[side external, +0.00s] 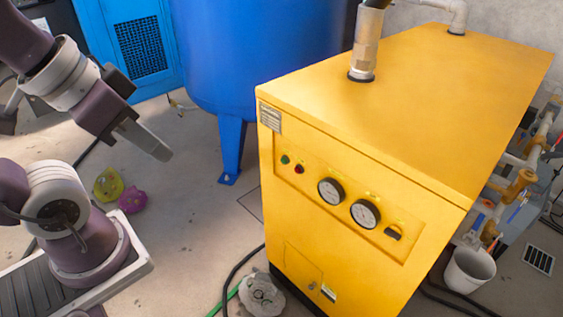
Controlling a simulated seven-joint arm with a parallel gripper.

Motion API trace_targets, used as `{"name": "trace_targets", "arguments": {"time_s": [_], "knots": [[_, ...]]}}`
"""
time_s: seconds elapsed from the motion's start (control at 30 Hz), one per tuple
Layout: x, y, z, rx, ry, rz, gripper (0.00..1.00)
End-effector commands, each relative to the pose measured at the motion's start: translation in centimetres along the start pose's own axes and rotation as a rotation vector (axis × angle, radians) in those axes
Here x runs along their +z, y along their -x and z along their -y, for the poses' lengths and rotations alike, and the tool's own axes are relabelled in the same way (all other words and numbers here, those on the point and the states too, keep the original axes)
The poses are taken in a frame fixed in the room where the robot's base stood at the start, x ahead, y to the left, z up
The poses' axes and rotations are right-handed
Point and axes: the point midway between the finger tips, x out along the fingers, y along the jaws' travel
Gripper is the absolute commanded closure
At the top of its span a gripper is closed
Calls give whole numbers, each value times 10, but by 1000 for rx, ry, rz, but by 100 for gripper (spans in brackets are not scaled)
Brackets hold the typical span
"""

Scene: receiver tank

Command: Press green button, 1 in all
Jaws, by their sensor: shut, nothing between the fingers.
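The green button (285,159) is a small round knob at the left end of the control panel on the front of the yellow cabinet (400,110). A red button (299,169) sits just right of it. My gripper (160,152) is at the left of the picture, shut and empty, pointing down and to the right. It is in the air, well to the left of the green button and apart from the cabinet. Nothing hides the green button.
Two round gauges (331,191) and a black switch (393,233) are on the same panel. A blue tank (260,60) stands behind, on legs. Yellow and pink soft objects (132,200) lie on the floor near my base. A white bucket (468,270) stands at right. The space between gripper and panel looks clear.

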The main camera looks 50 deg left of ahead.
Motion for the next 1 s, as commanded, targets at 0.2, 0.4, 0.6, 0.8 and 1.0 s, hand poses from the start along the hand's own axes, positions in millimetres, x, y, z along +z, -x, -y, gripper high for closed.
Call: {"name": "trace_targets", "arguments": {"time_s": [0.2,0.4,0.6,0.8,1.0], "knots": [[0,0,0,0,0,0,100],[0,0,0,0,0,0,100],[-19,-12,9,-27,-20,-5,100],[-82,-69,46,-116,-135,-34,100],[-128,-147,88,-175,-299,-61,100]]}}
